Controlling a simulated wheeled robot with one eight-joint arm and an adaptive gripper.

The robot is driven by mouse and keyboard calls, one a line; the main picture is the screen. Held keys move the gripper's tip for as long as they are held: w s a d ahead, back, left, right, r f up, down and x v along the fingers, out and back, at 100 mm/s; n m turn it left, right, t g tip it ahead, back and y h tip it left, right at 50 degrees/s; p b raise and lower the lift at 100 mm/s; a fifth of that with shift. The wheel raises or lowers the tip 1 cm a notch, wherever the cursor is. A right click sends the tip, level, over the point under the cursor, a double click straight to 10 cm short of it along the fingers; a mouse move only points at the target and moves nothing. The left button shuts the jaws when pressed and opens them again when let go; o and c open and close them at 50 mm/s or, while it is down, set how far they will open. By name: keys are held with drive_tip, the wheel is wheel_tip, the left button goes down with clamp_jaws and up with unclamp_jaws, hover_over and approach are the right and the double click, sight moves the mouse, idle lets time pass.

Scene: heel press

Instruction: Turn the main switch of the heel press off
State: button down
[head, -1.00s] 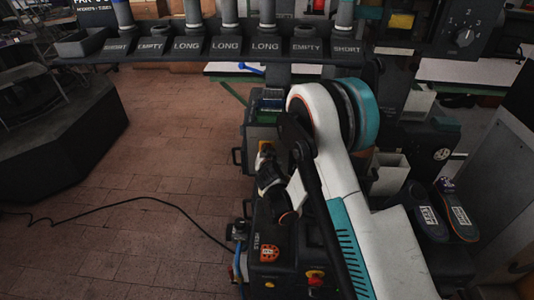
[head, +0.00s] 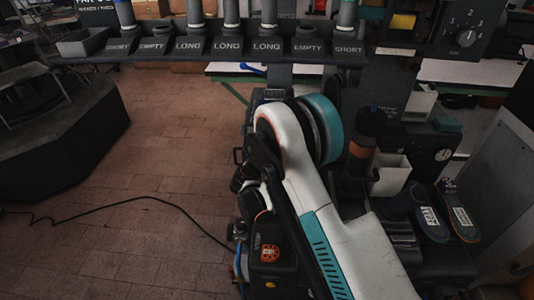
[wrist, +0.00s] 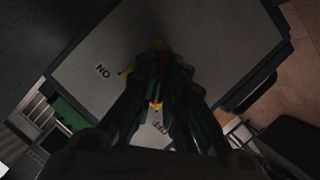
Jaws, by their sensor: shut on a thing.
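In the wrist view, my gripper (wrist: 160,80) points at a grey panel, its two dark green fingers closed on the reddish handle of the main switch (wrist: 164,66). Yellow parts of the switch show just past the fingertips and to their left. An ON label (wrist: 103,71) is upside down on the panel (wrist: 215,40), left of the switch. In the head view my arm covers the switch and the gripper cannot be made out.
In the head view, a labelled rack (head: 210,50) runs across the top. A control box with an orange button plate (head: 270,253) stands beside my arm. A black cable (head: 150,198) crosses the open brick floor at the left.

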drive_tip(key=shift+n+h, duration=0.4)
drive_tip(key=shift+n, duration=0.2)
idle(0.3)
drive_tip(key=c, duration=1.7)
unclamp_jaws()
drive_tip(key=shift+o, duration=0.2)
drive_tip(key=shift+s+a, duration=0.1)
drive_tip(key=v, duration=1.1)
drive_tip(key=shift+s+a, duration=0.15)
drive_tip(key=shift+s, duration=0.25)
